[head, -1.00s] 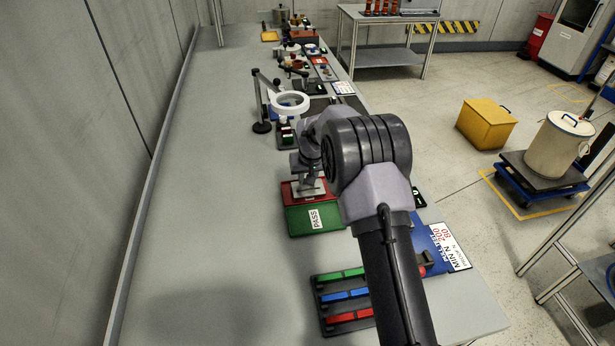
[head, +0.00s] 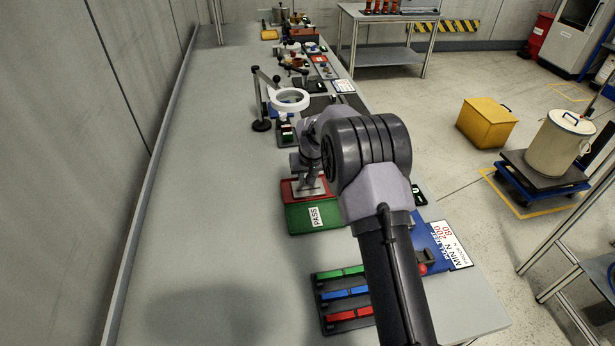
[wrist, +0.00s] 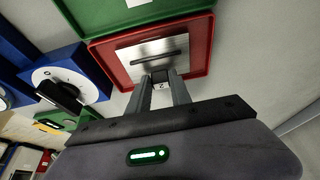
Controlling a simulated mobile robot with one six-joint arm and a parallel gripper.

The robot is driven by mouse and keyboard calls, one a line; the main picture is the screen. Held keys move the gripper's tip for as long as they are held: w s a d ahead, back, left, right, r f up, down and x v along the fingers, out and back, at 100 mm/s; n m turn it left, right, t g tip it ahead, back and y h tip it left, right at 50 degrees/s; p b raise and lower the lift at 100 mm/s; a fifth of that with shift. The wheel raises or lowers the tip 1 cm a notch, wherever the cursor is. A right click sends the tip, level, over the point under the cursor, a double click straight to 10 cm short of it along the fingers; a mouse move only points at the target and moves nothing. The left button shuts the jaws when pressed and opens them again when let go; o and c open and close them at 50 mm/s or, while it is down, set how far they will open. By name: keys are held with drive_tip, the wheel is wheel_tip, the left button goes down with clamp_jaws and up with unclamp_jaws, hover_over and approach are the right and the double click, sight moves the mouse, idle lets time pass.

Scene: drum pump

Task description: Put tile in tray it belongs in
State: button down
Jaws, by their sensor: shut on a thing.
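A square silvery metal tile (wrist: 152,58) is at the tips of my gripper (wrist: 161,80), which is shut on it. It lies within the outline of the red tray (wrist: 198,72) in the wrist view; I cannot tell whether it touches the tray floor. In the head view the tile (head: 308,190) shows beneath my wrist, over the red tray (head: 289,190). The green tray (head: 296,218), with a white PASS label, adjoins the red tray on the near side. My arm hides the right part of both trays in the head view.
A rack with green, blue and red bars (head: 345,293) is nearer on the bench. A blue board with a white label (head: 452,245) is to the right. A ring-shaped magnifier (head: 289,99) stands behind the trays. The bench left of the trays is clear.

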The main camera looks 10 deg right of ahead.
sight(308, 186)
idle(0.4)
drive_tip(key=c, duration=0.8)
unclamp_jaws()
drive_tip(key=shift+o, duration=0.2)
wheel_tip(308, 186, up, 8)
drive_tip(key=p, duration=0.5)
